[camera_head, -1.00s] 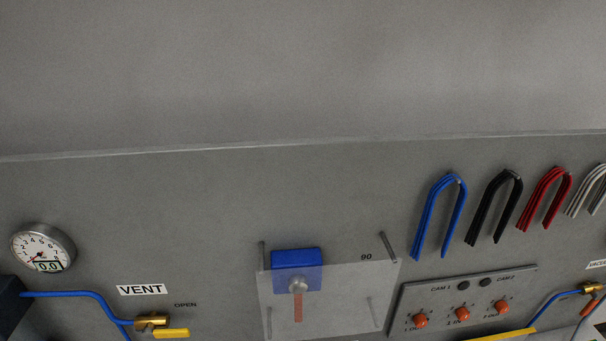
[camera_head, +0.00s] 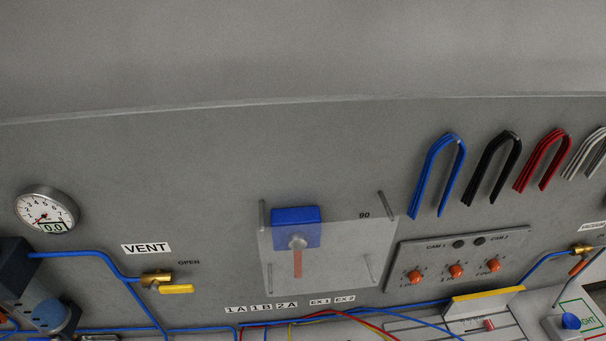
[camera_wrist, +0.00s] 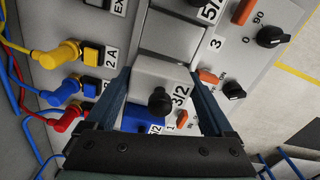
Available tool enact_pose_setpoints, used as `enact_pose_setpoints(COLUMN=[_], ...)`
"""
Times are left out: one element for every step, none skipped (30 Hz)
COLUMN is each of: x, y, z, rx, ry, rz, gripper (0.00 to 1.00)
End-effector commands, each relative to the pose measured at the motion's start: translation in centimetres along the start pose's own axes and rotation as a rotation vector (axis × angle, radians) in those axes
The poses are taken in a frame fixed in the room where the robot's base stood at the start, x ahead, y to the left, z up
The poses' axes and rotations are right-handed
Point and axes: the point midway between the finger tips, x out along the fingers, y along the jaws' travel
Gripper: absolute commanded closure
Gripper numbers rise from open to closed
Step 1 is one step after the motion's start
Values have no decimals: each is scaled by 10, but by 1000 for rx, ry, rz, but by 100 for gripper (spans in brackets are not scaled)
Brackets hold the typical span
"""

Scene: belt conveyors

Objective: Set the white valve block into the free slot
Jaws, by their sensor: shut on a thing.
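In the wrist view, a white valve block (camera_wrist: 150,73) marked "3/2", with a black round knob, sits between the two dark fingers of my gripper (camera_wrist: 163,98). The gripper is shut on its sides. Beyond the block is a bare grey strip (camera_wrist: 172,38) of the panel, and past that a block marked "5/2" (camera_wrist: 198,7). The held block hides what lies under it, so I cannot tell whether it touches the panel. A blue part (camera_wrist: 142,126) shows just below the block. The head view does not show my gripper or the held block.
Yellow (camera_wrist: 58,55), blue (camera_wrist: 65,90) and red (camera_wrist: 68,118) hose fittings stand close on the left in the wrist view. Black knobs (camera_wrist: 272,37) and orange levers lie to the right. In the head view, a gauge (camera_head: 46,209) and hanging hoses (camera_head: 437,172) are on the back wall.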

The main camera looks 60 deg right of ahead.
Motion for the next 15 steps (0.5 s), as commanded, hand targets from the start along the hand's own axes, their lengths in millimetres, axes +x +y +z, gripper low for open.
enact_pose_setpoints(x=[0, 0, 0, 0, 0, 0, 0, 0, 1, 1, 2, 3, 4, 5, 6], y=[0, 0, 0, 0, 0, 0, 0, 0, 0, 0, 0, 0, 0, 0, 0], z=[0, 0, 0, 0, 0, 0, 0, 0, 0, 0, 0, 0, 0, 0, 0], rx=[0, 0, 0, 0, 0, 0, 0, 0, 0, 0, 0, 0, 0, 0, 0], ry=[0, 0, 0, 0, 0, 0, 0, 0, 0, 0, 0, 0, 0, 0, 0], rz=[1, 1, 1, 1, 1, 1, 1, 1, 1, 1, 1, 1, 0, 0, 0], gripper=[90, 90, 90, 90, 90, 90, 90, 90, 90, 90, 90, 90, 90, 90, 90])
